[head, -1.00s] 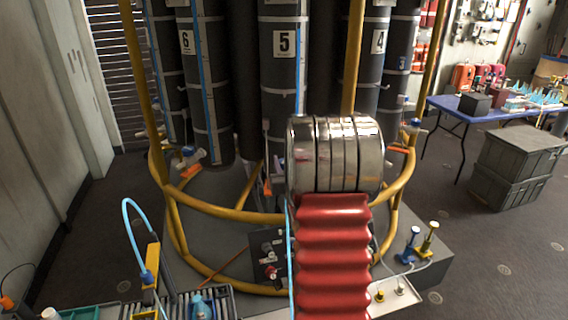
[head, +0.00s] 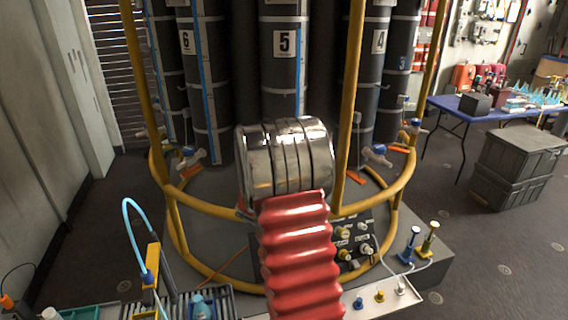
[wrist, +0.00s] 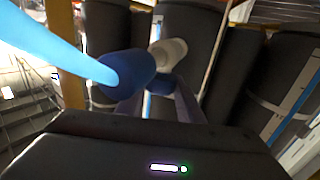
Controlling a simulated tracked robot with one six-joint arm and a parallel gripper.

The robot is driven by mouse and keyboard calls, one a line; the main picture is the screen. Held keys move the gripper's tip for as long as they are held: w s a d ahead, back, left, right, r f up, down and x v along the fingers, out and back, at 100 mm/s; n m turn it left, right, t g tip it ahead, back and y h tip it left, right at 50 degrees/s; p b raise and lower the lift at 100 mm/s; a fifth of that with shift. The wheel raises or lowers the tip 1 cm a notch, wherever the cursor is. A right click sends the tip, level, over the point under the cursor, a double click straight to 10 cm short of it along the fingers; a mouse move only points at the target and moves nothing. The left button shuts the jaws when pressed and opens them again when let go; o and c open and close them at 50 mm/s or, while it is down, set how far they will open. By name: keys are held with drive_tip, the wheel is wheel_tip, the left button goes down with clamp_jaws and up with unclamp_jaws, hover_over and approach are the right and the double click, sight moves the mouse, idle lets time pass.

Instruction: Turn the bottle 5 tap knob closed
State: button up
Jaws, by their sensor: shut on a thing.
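Bottle 5 (head: 284,60) is a tall dark cylinder with a white number label in the head view. Its tap is hidden there behind the silver end of my arm. In the wrist view my gripper (wrist: 160,95) points at the dark cylinders, its two fingers around a small blue knob (wrist: 160,84), shut on it. Just above the knob is a white tap spout (wrist: 172,49). A blue connector (wrist: 122,69) meets the spout, with a light blue hose (wrist: 45,40) running off to the upper left. The knob's exact angle cannot be told.
Yellow rails (head: 220,211) ring the bottles, with a yellow post (head: 350,110) close right of my arm. Bottle 6's tap (head: 193,157) and bottle 4's tap (head: 377,153) flank it. A control panel (head: 352,240) sits low on the right.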

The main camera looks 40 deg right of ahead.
drive_tip(key=shift+w+a+r+m+g+h, duration=0.1)
drive_tip(key=shift+m+g+h, duration=0.2)
drive_tip(key=shift+m+g, duration=0.55)
drive_tip(key=shift+w+a+f+m+g+h, duration=0.15)
drive_tip(key=shift+m+g+h, duration=0.25)
drive_tip(key=shift+g, duration=0.75)
drive_tip(key=shift+w+d+r+m+g+h, duration=0.1)
drive_tip(key=shift+r+m+g+h, duration=0.1)
drive_tip(key=shift+m+g, duration=2.15)
drive_tip(key=shift+g, duration=1.15)
drive_tip(key=o, duration=1.1)
drive_tip(key=shift+s+g, duration=0.15)
drive_tip(key=shift+g, duration=0.15)
drive_tip(key=shift+c, duration=0.2)
drive_tip(key=w+a, duration=0.2)
drive_tip(key=a, duration=1.1)
drive_tip(key=shift+w+a, duration=0.25)
drive_tip(key=shift+w, duration=0.1)
